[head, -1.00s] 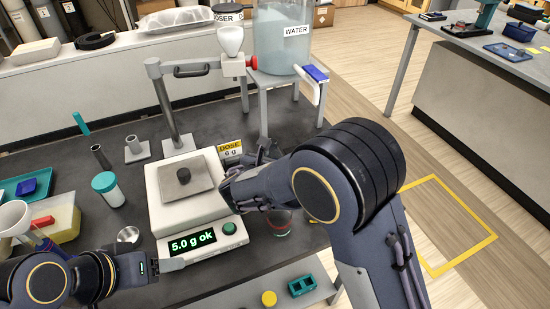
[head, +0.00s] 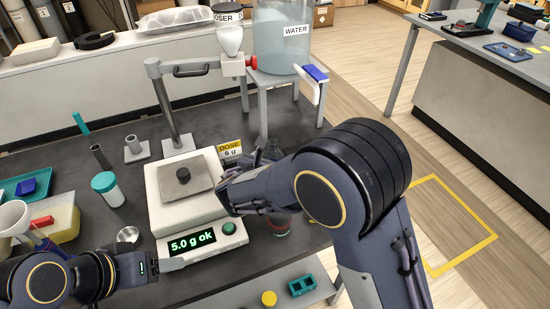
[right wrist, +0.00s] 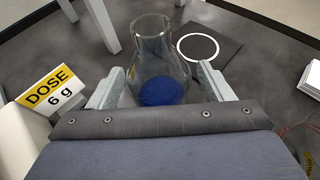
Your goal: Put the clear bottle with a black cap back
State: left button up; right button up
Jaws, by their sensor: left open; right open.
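I cannot make out a black-capped clear bottle for certain in either view. In the right wrist view a clear conical glass vessel (right wrist: 152,58) with blue contents stands upright on the dark bench, no cap visible. In the head view its upper part (head: 271,150) shows behind my right arm. My right gripper (right wrist: 160,88) is open, its fingertips on either side of the vessel's near side, with no clear grip on it. In the head view my right forearm hides most of that gripper. My left gripper (head: 155,268) is at the front edge of the scale, open and empty.
A "DOSE 6 g" sign (right wrist: 50,88) stands close left of my right gripper. A dark square mat with a white ring (right wrist: 216,50) lies empty beside the vessel. A white teal-capped bottle (head: 108,190) stands left.

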jog(key=v, duration=1)
jog(key=shift+s+r+b, duration=0.2)
jog(key=shift+s+b, duration=0.15)
jog(key=shift+b, duration=0.05)
jog(key=shift+a+f, duration=0.1)
jog(key=shift+a, duration=0.05)
